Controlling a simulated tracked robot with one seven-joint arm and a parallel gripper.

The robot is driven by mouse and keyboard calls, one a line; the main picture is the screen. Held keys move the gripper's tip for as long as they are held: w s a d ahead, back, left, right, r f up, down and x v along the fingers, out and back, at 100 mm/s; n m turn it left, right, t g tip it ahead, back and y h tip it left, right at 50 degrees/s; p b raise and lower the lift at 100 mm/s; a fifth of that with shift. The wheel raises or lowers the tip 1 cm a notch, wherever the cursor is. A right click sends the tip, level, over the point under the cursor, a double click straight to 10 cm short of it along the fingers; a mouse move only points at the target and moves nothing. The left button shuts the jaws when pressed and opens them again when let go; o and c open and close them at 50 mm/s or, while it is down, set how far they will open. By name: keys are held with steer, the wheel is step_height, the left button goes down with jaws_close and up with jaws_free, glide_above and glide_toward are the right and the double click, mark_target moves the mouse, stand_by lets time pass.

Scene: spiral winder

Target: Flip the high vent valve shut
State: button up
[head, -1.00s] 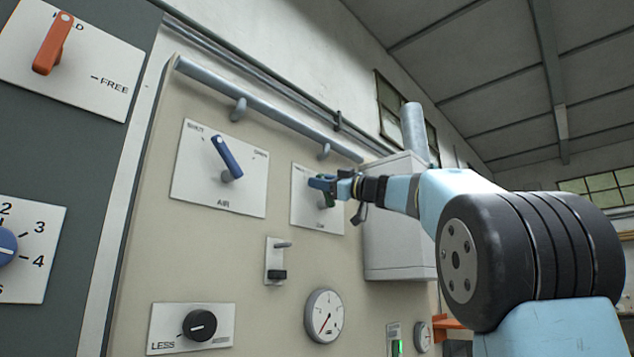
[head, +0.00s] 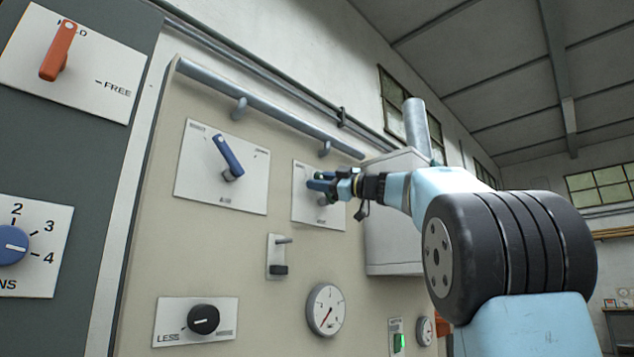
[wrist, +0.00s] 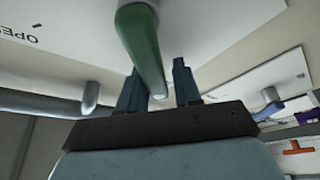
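The vent valve is a green lever (wrist: 142,45) on a white plate (head: 305,208) in the upper right of the beige panel. In the wrist view the plate shows the word OPEN upside down. My gripper (head: 318,180) is at this lever and hides much of it in the head view. In the wrist view the gripper's dark fingers (wrist: 160,88) stand apart. The lever's free end lies between them, close to the left finger, with a gap to the right finger. Whether it touches the left finger cannot be told.
A blue AIR lever (head: 228,157) is on the plate left of the vent plate. A grey pipe (head: 270,108) runs above both plates. A small switch (head: 278,258), a gauge (head: 326,310) and a black knob (head: 203,320) are below. A grey box (head: 390,235) stands behind my arm.

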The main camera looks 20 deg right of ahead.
steer(key=o, duration=0.3)
steer(key=v, duration=1.3)
steer(key=shift+s+d+f, duration=0.15)
steer(key=shift+s+d, duration=0.1)
steer(key=shift+s, duration=0.05)
steer(key=s+a+f+m+g+h, duration=0.2)
steer(key=s+a+f+m, duration=0.15)
steer(key=f, duration=0.55)
steer(key=s+a+f+m+g+h, duration=0.25)
steer(key=a+f+m, duration=0.2)
steer(key=f, duration=0.55)
steer(key=s+a+f+m+g+h, duration=0.1)
steer(key=s+a+f+m+h, duration=0.2)
steer(key=f, duration=0.6)
steer(key=s+f+m+g+h, duration=0.1)
steer(key=s+f+m+h, duration=0.1)
steer(key=s+f, duration=0.3)
steer(key=s+f+m+g+h, duration=0.1)
steer(key=s+f+m+h, duration=0.2)
steer(key=f, duration=0.8)
steer(key=s+f+m+g+h, duration=0.1)
steer(key=s+f+m+h, duration=0.1)
steer(key=s+f, duration=0.5)
steer(key=shift+f+m+g+h, duration=0.25)
steer(key=shift+f+m+h, duration=0.15)
steer(key=shift+f, duration=0.6)
